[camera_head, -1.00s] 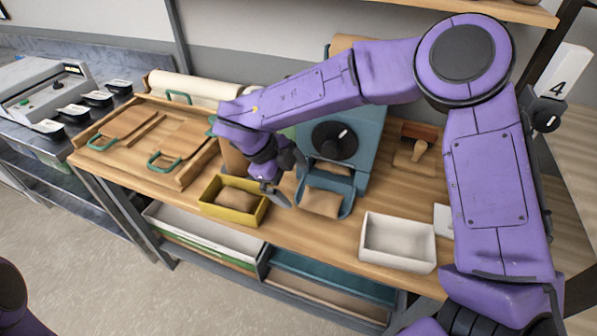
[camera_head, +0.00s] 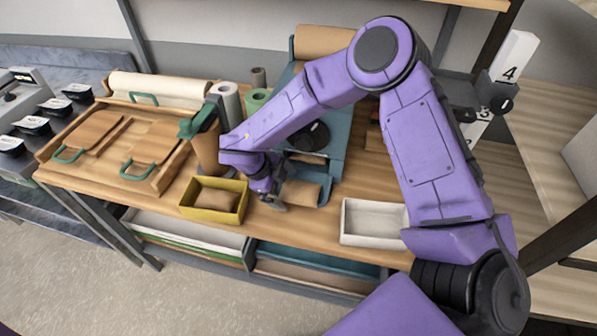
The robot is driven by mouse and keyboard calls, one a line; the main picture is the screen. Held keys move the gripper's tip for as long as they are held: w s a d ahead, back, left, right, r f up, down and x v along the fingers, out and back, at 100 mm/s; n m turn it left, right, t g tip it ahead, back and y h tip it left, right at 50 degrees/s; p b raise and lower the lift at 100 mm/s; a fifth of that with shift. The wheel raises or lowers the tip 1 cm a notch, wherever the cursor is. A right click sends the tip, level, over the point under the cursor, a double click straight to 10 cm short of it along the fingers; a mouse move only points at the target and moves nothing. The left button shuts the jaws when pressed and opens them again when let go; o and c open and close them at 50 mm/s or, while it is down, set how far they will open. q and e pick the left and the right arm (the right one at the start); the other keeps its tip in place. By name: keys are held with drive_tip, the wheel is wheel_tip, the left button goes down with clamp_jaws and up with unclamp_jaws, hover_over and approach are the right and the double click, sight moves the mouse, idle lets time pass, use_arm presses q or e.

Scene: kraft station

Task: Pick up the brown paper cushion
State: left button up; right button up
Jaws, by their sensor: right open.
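One brown paper cushion (camera_head: 305,192) lies in the teal outlet tray (camera_head: 326,193) at the front of the teal machine (camera_head: 345,128). My right gripper (camera_head: 275,202) is open and points down between the yellow box and the tray, close to the left end of the tray's cushion. It hides part of that end, and I cannot tell whether it touches the cushion. My left gripper is out of view.
A white empty bin (camera_head: 374,222) stands right of the tray. Brown and green rolls stand behind my forearm. Wooden boards with green handles (camera_head: 139,168) lie at the left of the bench. A strip of bare bench (camera_head: 290,228) runs along the front.

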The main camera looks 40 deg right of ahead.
drive_tip(key=shift+s, duration=0.1)
drive_tip(key=shift+c, duration=0.9)
drive_tip(key=shift+s+a+r, duration=0.1)
drive_tip(key=shift+s+r, duration=0.05)
drive_tip(key=c, duration=0.8)
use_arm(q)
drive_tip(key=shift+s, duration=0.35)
